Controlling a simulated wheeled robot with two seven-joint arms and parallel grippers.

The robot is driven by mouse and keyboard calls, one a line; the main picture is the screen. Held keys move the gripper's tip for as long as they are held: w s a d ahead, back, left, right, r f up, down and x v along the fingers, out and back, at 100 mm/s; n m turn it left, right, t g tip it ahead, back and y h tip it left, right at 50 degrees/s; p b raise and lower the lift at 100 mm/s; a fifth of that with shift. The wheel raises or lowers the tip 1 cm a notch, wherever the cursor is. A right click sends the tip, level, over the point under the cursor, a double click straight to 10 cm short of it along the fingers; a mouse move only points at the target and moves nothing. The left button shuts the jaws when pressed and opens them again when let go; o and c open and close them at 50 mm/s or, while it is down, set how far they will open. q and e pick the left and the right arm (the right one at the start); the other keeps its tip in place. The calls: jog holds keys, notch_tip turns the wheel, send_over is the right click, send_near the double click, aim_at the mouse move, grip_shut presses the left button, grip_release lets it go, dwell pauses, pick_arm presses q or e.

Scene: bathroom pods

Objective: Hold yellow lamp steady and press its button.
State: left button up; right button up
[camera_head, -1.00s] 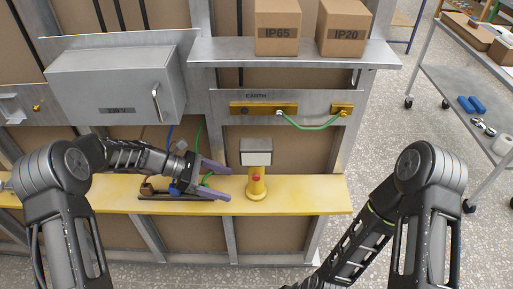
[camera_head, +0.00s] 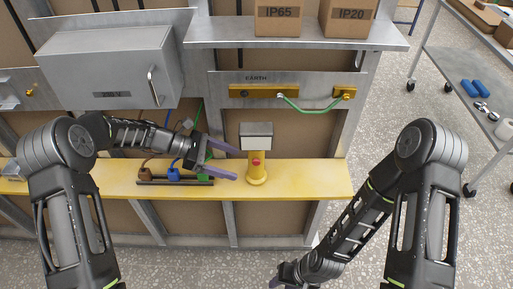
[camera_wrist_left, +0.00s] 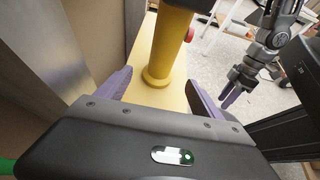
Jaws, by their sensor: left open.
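The yellow lamp (camera_head: 258,173) stands upright on the yellow plank, with a grey box-shaped head (camera_head: 256,136) on top. Its red button (camera_head: 255,161) faces me on the post below the head. In the left wrist view the yellow post (camera_wrist_left: 168,45) is ahead, between the finger lines, and the red button (camera_wrist_left: 190,34) shows at its right side. My left gripper (camera_head: 237,165) is open, its purple fingertips just left of the post, with nothing held. My right gripper (camera_head: 276,280) is low at the bottom edge, away from the lamp; its jaws are too small to judge.
The yellow plank (camera_head: 310,178) is clear right of the lamp. Coloured terminals (camera_head: 173,174) sit on it beneath my left arm. A grey cabinet (camera_head: 105,70) is behind that arm. A metal shelf (camera_head: 220,33) with boxes and a gold earth bar (camera_head: 265,91) are above the lamp.

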aim_at(252, 171)
pick_arm(q)
jog(key=b+x, duration=0.2)
jog(key=x, duration=0.6)
jog(key=shift+d+b, duration=0.1)
jog(key=shift+b, duration=0.2)
pick_arm(e)
notch_tip(252, 171, down, 3)
jog(key=shift+w+r, duration=0.15)
jog(key=shift+r, duration=0.05)
pick_arm(q)
jog(key=c, duration=1.2)
jog(key=shift+f, duration=0.1)
pick_arm(e)
grip_shut()
pick_arm(q)
jog(key=shift+s+f, duration=0.1)
jog(key=shift+f, duration=0.05)
dwell(0.3)
